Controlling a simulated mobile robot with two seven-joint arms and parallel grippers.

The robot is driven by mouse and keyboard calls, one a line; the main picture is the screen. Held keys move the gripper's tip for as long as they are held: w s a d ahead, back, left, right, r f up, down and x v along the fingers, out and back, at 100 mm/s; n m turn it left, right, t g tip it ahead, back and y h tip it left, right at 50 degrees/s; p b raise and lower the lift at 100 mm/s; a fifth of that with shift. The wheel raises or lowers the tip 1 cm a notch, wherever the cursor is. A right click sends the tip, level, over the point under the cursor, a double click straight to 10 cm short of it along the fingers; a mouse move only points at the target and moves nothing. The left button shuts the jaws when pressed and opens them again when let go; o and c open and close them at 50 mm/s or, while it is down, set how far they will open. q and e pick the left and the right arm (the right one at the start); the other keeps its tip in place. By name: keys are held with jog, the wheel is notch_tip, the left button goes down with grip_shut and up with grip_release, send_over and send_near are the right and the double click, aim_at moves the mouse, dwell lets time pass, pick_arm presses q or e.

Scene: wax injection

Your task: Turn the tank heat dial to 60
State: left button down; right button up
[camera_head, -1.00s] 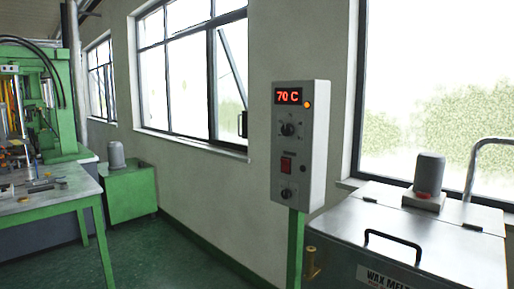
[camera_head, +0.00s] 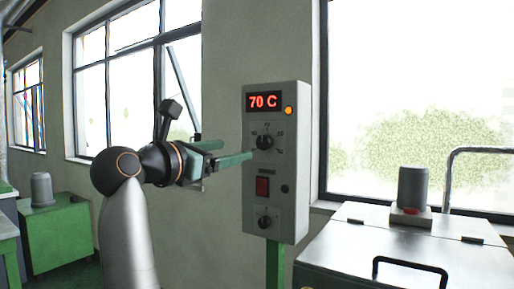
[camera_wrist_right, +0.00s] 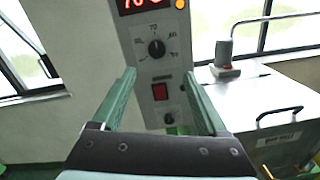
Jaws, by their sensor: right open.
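The control box (camera_head: 289,200) stands on a green post, with a red display (camera_head: 263,101) reading 70 C. Its upper black dial (camera_head: 264,142) has scale marks around it; a lower black dial (camera_head: 264,222) sits below a red switch (camera_head: 262,187). Which dial is the tank heat dial I cannot read from labels. My right gripper (camera_head: 230,152) is open and empty, its green fingers pointing at the panel near the upper dial. In the right wrist view the upper dial (camera_wrist_right: 156,48) shows beyond and between the open fingers (camera_wrist_right: 163,88), apart from them. My left gripper is not in view.
A steel wax tank (camera_head: 400,246) with a black handle and a grey motor (camera_head: 412,187) stands right of the box. A green cabinet (camera_head: 58,233) is at the far left. Windows and wall lie behind; the space before the panel is clear apart from my arm.

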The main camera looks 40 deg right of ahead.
aim_at(262, 144)
jog(key=x, duration=0.6)
jog(key=p+x, duration=0.1)
jog(key=x, duration=0.5)
jog(key=shift+w+a, duration=0.1)
jog(key=shift+w, duration=0.15)
grip_shut()
